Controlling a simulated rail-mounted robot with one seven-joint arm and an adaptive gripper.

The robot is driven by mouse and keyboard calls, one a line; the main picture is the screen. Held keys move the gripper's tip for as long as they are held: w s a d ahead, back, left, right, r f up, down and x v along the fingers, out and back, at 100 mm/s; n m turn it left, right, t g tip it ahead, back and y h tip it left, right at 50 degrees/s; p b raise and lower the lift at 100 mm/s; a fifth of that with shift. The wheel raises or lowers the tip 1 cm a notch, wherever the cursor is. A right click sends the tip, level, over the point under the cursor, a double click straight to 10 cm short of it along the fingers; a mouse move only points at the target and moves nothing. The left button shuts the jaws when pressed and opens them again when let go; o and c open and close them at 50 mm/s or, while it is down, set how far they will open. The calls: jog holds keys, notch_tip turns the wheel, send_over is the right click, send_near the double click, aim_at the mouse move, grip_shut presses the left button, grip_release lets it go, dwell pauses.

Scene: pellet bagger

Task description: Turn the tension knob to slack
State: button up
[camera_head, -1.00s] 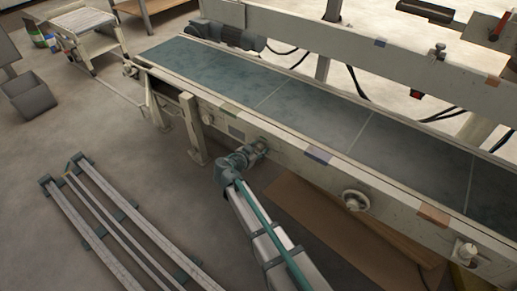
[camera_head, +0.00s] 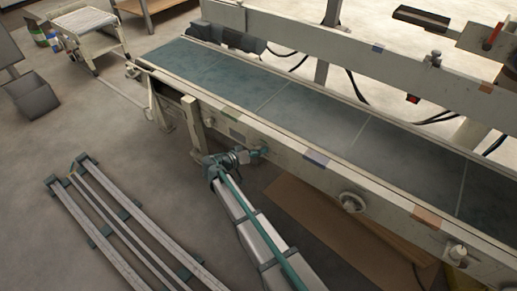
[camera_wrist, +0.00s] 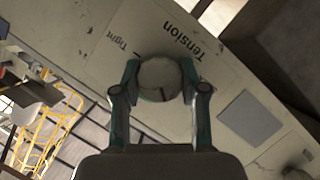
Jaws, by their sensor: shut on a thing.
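The round, pale tension knob (camera_wrist: 160,78) sits on a cream panel (camera_wrist: 95,50) in the wrist view, with a dark mark near its lower edge. "Tension" and "Tight" are printed beside it, tilted in the picture; no "slack" word is readable. My gripper (camera_wrist: 159,72) has one teal finger on each side of the knob and is shut on it. In the head view my gripper (camera_head: 262,151) is against the near side rail of the conveyor (camera_head: 290,142), left of a blue-grey patch. The knob cannot be made out there.
Another round knob (camera_head: 352,202) sits farther right on the rail, with a valve-like fitting (camera_head: 457,253) beyond it. A support leg (camera_head: 193,125) stands left of my gripper. Long metal rails (camera_head: 125,225) lie on the floor at lower left. A grey bin (camera_head: 35,97) stands farther left.

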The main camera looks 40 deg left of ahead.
jog(key=n+t+h+p, duration=0.1)
jog(key=n+h+p, duration=0.1)
jog(key=n+p, duration=0.2)
jog(key=shift+a+n, duration=0.1)
jog(key=shift+n, duration=0.4)
jog(key=n+t+h+p, duration=0.1)
jog(key=n+p, duration=0.2)
jog(key=shift+f+n+t+p, duration=0.1)
jog(key=shift+n+t+p, duration=0.85)
jog(key=shift+n, duration=0.55)
jog(key=o, duration=1.2)
jog(key=shift+c, duration=0.2)
jog(key=shift+s, duration=0.1)
jog(key=v, duration=1.1)
jog(key=shift+s+a, duration=0.2)
jog(key=shift+s, duration=0.15)
jog(key=shift+f, duration=0.1)
